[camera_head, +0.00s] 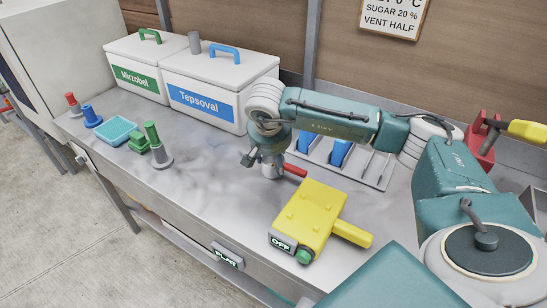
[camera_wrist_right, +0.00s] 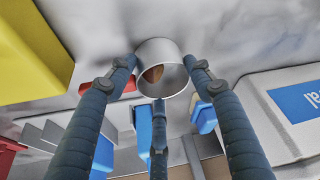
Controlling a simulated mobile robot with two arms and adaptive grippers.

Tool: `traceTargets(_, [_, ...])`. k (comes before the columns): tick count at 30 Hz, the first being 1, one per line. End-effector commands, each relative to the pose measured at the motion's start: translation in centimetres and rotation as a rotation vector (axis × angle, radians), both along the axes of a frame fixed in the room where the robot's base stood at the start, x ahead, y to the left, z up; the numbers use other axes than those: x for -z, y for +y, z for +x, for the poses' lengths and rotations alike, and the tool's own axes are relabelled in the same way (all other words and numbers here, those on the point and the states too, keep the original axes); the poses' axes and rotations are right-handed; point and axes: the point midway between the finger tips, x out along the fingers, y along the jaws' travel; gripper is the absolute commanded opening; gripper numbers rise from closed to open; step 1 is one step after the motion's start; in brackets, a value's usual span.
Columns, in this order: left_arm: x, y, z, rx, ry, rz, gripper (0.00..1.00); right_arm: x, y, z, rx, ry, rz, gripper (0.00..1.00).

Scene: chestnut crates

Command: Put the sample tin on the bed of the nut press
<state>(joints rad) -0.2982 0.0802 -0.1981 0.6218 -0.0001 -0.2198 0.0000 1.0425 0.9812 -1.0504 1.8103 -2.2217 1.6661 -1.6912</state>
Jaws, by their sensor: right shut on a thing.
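My right gripper (camera_head: 266,156) is shut on the sample tin, a small open silver cylinder. The tin (camera_wrist_right: 157,47) shows between the fingers in the right wrist view, with something brown inside its mouth. In the head view only a small part of the tin (camera_head: 269,172) shows below the fingers, close over the bench; I cannot tell whether it touches. A red device (camera_head: 481,143) with a yellow-handled lever, which looks like the nut press, stands at the far right, partly behind my right arm. Its bed is hidden. My left gripper is not in view.
A yellow machine (camera_head: 309,214) marked OFF stands right of the gripper. Behind it is a slotted rack (camera_head: 376,168) with blue pieces. A red handle (camera_head: 294,170) lies beside the tin. White boxes (camera_head: 218,75) stand at the back left.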

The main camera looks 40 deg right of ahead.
Motion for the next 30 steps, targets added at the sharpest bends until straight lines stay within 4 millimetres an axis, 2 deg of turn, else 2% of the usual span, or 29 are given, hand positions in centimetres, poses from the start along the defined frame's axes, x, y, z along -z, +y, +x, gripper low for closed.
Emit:
traceTargets(8, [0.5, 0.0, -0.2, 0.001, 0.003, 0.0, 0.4, 0.4, 0.0, 0.0, 0.0, -0.001, 0.0, 0.23])
traceTargets(9, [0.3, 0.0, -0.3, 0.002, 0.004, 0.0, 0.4, 0.2, 0.0, 0.0, 0.0, -0.001, 0.001, 0.6])
traceTargets(11, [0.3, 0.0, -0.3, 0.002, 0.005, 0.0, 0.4, 0.2, 0.0, 0.0, 0.0, 0.0, 0.0, 0.7])
traceTargets(23, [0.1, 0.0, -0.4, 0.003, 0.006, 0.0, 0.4, -0.5, 0.1, 0.0, -0.001, -0.002, 0.001, 0.7])
traceTargets(26, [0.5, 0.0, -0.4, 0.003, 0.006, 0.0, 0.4, -1.8, 0.5, -0.3, -0.002, -0.005, 0.0, 0.7])
traceTargets(30, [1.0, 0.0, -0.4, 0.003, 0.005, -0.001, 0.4, -4.5, 1.3, -1.1, -0.003, -0.006, 0.001, 0.7])
